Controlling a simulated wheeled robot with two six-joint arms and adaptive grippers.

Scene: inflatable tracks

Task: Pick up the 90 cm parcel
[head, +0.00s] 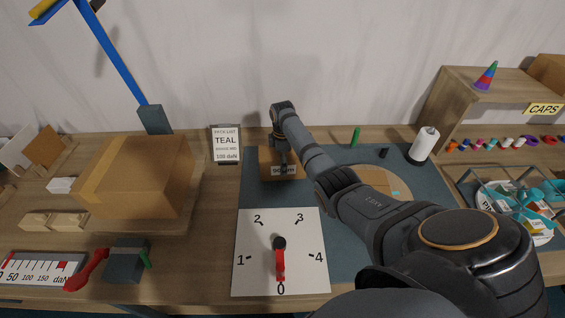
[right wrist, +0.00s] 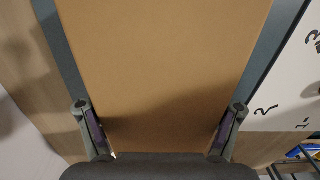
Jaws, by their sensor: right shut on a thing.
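The parcel (head: 267,170) is a small brown cardboard box on the blue-grey mat, behind the white dial board. Its label is partly covered by my right gripper and appears to read 90 cm. My right gripper (head: 281,158) comes down on the parcel from above and is shut on it. In the right wrist view the parcel's brown face (right wrist: 165,60) fills the space between the two fingers (right wrist: 161,118), one along each side. I cannot tell whether the parcel touches the mat. My left gripper is not in view.
The dial board (head: 255,250) with a red pointer at 0 lies in front. A card (head: 226,145) reading TEAL and 100 daN stands left of the parcel. A large carton (head: 140,175) is further left. A white roll (head: 424,145) and a basket (head: 510,205) stand right.

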